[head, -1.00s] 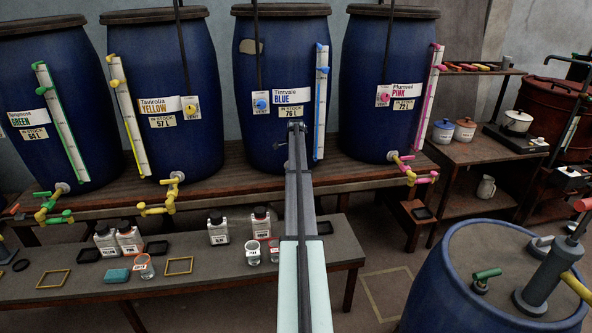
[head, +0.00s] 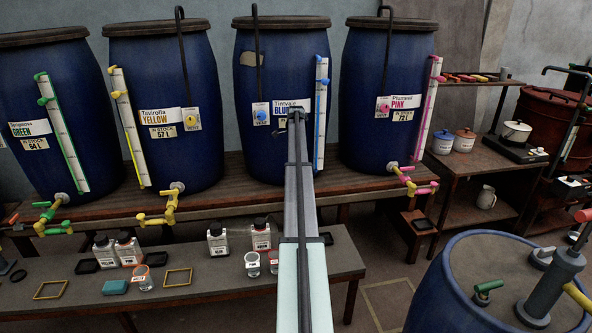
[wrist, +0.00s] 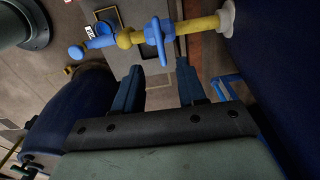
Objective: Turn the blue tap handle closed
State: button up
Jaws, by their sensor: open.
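The blue tap handle (wrist: 157,42) shows in the wrist view as a flat bar lying crosswise over a yellow pipe (wrist: 195,25). The pipe comes out of a white flange (wrist: 227,18) on the dark blue vat (wrist: 285,60). A yellow joint and a blue spout (wrist: 98,43) lie to the left of the handle. My gripper (wrist: 159,72) is open and empty. Its fingertips are just below the handle in the picture, and the handle's lower end points between them. In the head view my arm hides this tap and my gripper, in front of the Tintvale Blue vat (head: 255,155).
Green (head: 40,130), yellow (head: 160,75) and pink (head: 375,130) vats stand beside it on a wooden bench. A lower bench (head: 210,280) holds bottles, jars and frames. A blue drum (head: 430,290) with a grey column stands at the lower right.

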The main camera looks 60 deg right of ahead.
jog(key=shift+r, duration=1.5)
